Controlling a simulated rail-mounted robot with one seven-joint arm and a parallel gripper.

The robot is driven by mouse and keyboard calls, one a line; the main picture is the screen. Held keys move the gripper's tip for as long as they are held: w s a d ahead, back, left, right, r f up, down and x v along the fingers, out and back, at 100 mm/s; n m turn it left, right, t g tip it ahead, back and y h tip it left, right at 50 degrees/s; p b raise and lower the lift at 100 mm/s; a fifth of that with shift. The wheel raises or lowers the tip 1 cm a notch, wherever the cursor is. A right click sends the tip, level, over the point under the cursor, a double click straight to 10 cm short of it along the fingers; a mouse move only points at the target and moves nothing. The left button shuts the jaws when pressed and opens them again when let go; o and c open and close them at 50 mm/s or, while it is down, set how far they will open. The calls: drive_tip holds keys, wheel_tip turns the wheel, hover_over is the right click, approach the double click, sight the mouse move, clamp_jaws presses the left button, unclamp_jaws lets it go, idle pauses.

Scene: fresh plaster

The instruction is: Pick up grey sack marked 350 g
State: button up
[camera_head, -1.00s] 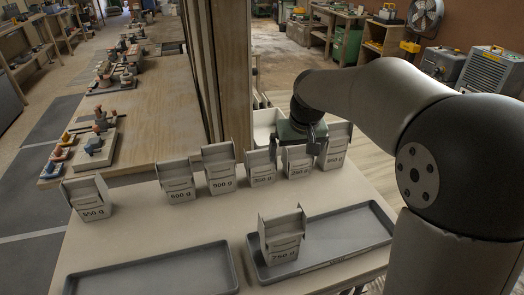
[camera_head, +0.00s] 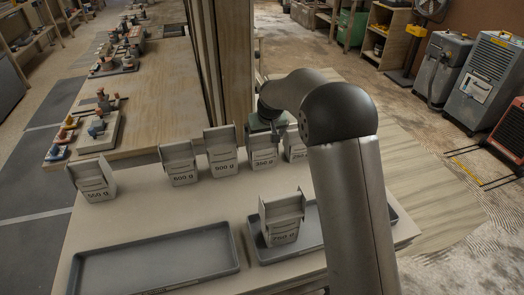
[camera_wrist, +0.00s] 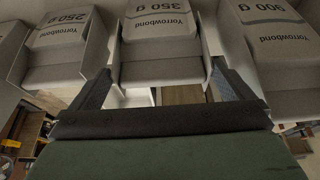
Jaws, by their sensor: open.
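The grey sack marked 350 g (camera_head: 263,158) stands upright in the back row on the table, between the 900 g sack (camera_head: 222,160) and the partly hidden 250 g sack (camera_head: 296,152). My gripper (camera_head: 277,128) is at the upper back of the 350 g sack; my arm hides part of the row to the right. In the wrist view the 350 g sack (camera_wrist: 160,38) appears upside down, centred ahead of my gripper (camera_wrist: 163,82). The two fingers are apart, one toward each side of the sack, with nothing held. I cannot tell whether they touch it.
The 600 g sack (camera_head: 179,168) and 550 g sack (camera_head: 95,182) stand further left. A 750 g sack (camera_head: 284,226) stands in the right grey tray (camera_head: 312,258). The left grey tray (camera_head: 155,265) is empty. A wooden post (camera_head: 226,60) rises behind the row.

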sight(263, 138)
drive_tip(key=shift+p+x, duration=0.65)
drive_tip(key=shift+x, duration=2.05)
drive_tip(key=shift+a+r, duration=0.1)
drive_tip(key=shift+a, duration=0.05)
drive_tip(key=c, duration=1)
